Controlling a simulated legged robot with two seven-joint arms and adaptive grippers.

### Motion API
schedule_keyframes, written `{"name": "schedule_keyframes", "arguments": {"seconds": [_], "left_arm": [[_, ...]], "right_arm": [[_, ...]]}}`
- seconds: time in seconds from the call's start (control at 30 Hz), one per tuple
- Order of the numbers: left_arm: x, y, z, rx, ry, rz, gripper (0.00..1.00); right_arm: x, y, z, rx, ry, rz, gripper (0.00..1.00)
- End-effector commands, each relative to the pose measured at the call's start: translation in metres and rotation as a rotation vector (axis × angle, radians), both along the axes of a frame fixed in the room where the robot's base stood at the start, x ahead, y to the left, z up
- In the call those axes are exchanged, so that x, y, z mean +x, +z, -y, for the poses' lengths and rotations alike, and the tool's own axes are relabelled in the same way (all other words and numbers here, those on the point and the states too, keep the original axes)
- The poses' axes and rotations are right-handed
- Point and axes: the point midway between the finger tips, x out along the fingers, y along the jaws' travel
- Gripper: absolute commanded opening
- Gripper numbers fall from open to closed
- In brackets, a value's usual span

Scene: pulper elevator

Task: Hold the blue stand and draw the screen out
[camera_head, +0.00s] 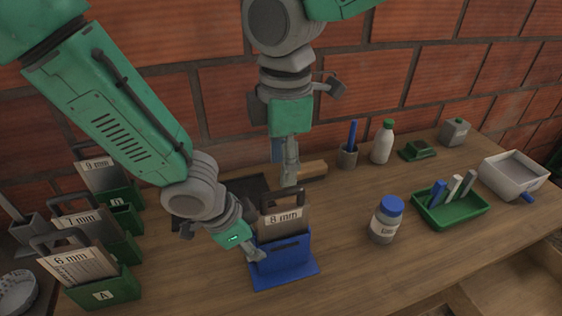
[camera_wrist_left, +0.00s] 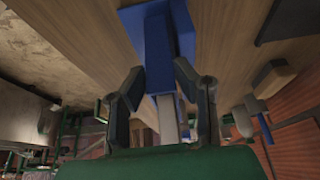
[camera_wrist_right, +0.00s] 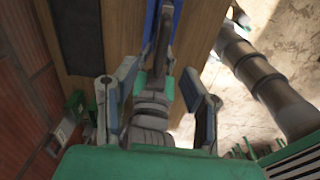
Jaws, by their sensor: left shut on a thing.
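The blue stand (camera_head: 284,262) stands upright on the table at the front middle. The screen (camera_head: 284,218), labelled 8 mm and with a dark handle on top, sits upright in its slot. My left gripper (camera_head: 254,254) is shut on the left side of the stand; the left wrist view shows its fingers (camera_wrist_left: 159,78) on either side of the blue part. My right gripper (camera_head: 289,178) is above and behind the screen's handle, fingers pointing down. In the right wrist view its fingers (camera_wrist_right: 160,95) are wide apart, with the handle (camera_wrist_right: 162,62) beyond them, not gripped.
Green stands (camera_head: 108,290) with 6, 7 and 9 mm screens are at the left. A wooden-handled tool (camera_head: 312,170) lies behind the blue stand. A blue-lidded jar (camera_head: 385,220), green tray (camera_head: 450,208) and white bin (camera_head: 514,174) are at the right. The brick wall is close behind.

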Motion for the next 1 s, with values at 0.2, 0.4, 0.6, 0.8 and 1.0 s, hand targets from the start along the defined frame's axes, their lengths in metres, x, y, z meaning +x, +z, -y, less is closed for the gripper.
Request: {"name": "schedule_keyframes", "arguments": {"seconds": [0.2, 0.4, 0.6, 0.8, 1.0], "left_arm": [[-0.001, -0.001, 0.000, 0.001, 0.001, -0.002, 0.00], [0.000, -0.001, 0.001, 0.001, 0.001, -0.002, 0.00], [0.000, 0.000, 0.000, 0.001, 0.001, -0.002, 0.00], [0.000, 0.000, 0.000, 0.001, 0.001, -0.001, 0.00], [0.000, 0.000, -0.001, 0.002, 0.001, -0.001, 0.00]], "right_arm": [[-0.001, -0.020, -0.001, -0.015, 0.032, -0.013, 0.38], [-0.001, -0.058, -0.001, -0.014, 0.029, -0.013, 0.38], [-0.001, -0.094, -0.002, -0.014, 0.029, -0.012, 0.38], [-0.001, -0.115, -0.002, -0.013, 0.028, -0.010, 0.38], [-0.001, -0.121, -0.002, -0.013, 0.028, -0.009, 0.38]]}}
